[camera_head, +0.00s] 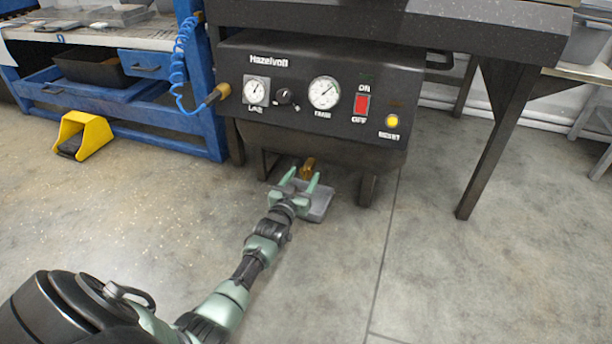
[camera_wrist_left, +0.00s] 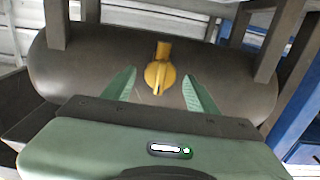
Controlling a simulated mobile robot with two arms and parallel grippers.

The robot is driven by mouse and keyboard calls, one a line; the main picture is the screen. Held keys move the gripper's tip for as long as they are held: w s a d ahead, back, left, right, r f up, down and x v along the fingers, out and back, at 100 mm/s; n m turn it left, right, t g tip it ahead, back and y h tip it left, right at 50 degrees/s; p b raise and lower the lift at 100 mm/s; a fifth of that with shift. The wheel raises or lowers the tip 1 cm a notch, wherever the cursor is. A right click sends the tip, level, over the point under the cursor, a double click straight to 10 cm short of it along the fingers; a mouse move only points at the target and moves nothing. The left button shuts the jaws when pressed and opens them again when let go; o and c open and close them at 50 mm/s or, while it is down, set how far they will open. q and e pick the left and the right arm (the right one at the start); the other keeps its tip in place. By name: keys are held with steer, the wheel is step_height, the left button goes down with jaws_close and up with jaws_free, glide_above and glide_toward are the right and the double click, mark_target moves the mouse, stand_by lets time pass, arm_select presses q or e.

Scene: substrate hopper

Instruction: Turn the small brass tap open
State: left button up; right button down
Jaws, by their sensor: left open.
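The small brass tap (camera_head: 308,168) sits low under the black compressor (camera_head: 335,95), below its front panel. In the left wrist view the tap (camera_wrist_left: 160,76) hangs from the underside of the dark rounded tank (camera_wrist_left: 90,65). My left gripper (camera_head: 301,178) is open, with its two green fingers spread on either side of the tap. In the left wrist view the left gripper (camera_wrist_left: 161,92) shows its fingers apart, with the tap between and a little beyond them. I cannot tell that either finger touches it. My right gripper is not in view.
A grey tray (camera_head: 318,205) lies on the floor beneath the tap. Dark legs (camera_head: 368,188) stand on either side under the tank. A yellow pedal (camera_head: 84,135) and a blue bench (camera_head: 165,130) are at left. The floor in front is clear.

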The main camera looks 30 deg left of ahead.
arm_select(q)
steer(key=shift+r, duration=0.1)
steer(key=shift+s, duration=0.1)
jaws_close()
